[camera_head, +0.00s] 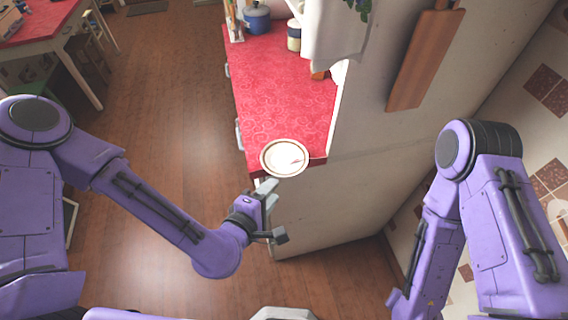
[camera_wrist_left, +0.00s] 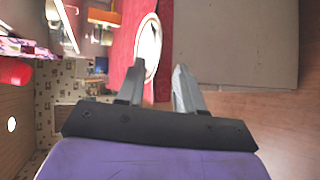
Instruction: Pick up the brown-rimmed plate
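The brown-rimmed plate (camera_head: 284,157) is round and pale with a brown rim. It lies at the near end of the red counter (camera_head: 283,100), and its near rim seems to reach past the counter edge. My left gripper (camera_head: 271,212) is just on the near side of the plate, with its fingers apart. In the left wrist view the open fingers (camera_wrist_left: 158,78) have nothing between them, and the plate (camera_wrist_left: 149,47) shows beyond their tips; I cannot tell whether a finger touches it. My right arm hangs at the right, and its gripper is not in view.
A blue pot (camera_head: 257,19) and a cream jar (camera_head: 294,36) stand at the far end of the counter. A white wall with a brown board (camera_head: 424,62) borders its right side.

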